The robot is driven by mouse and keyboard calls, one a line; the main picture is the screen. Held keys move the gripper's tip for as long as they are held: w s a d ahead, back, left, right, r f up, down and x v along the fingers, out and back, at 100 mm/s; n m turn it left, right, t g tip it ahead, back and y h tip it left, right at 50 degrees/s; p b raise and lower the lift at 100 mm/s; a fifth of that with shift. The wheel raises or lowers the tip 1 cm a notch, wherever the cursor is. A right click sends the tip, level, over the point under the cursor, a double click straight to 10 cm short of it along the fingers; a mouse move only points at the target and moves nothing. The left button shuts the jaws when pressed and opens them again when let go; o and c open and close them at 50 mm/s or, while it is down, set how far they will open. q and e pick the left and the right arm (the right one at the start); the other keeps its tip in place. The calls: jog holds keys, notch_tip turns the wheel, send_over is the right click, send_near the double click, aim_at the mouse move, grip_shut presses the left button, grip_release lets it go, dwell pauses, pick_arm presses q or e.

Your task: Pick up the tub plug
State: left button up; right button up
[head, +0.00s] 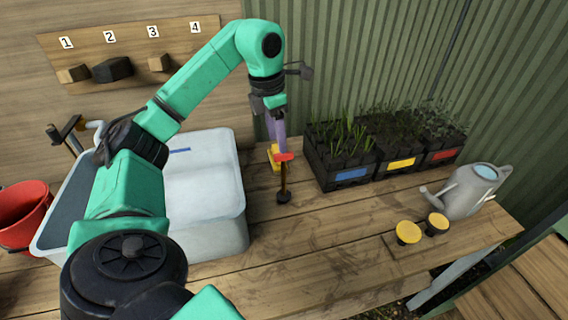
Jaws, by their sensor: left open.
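What looks like the tub plug (284,182), with a red crossbar, a thin brown stem and a black foot, stands upright on the wooden bench just right of the white tub. My left gripper (279,148) points down over it from above. Its lilac fingers are open, with the tips close to the red crossbar; I cannot tell whether they touch it. A yellow object (273,158) shows beside the fingers, partly hidden. The white tub (235,235) is partly covered by my left arm. My right gripper is not in view.
Black seedling trays (338,178) with blue, yellow and red labels stand at the back right. A red bucket (22,212) is far left. The bench front middle is clear.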

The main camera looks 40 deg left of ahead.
aim_at(284, 160)
pick_arm(q)
jog(key=f, duration=0.3)
jog(key=shift+w+a+f, duration=0.15)
jog(key=shift+w+a, duration=0.05)
jog(key=shift+w, duration=0.2)
jog(key=f, duration=0.1)
jog(key=f+p, duration=0.1)
jog(key=f, duration=0.1)
jog(key=d+f, duration=0.1)
jog(key=shift+w+d+f, duration=0.1)
jog(key=shift+w+f, duration=0.25)
jog(key=shift+f, duration=0.05)
jog(key=shift+w+f, duration=0.1)
jog(key=shift+f, duration=0.05)
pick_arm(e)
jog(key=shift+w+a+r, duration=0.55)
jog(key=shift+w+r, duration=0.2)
pick_arm(q)
grip_shut()
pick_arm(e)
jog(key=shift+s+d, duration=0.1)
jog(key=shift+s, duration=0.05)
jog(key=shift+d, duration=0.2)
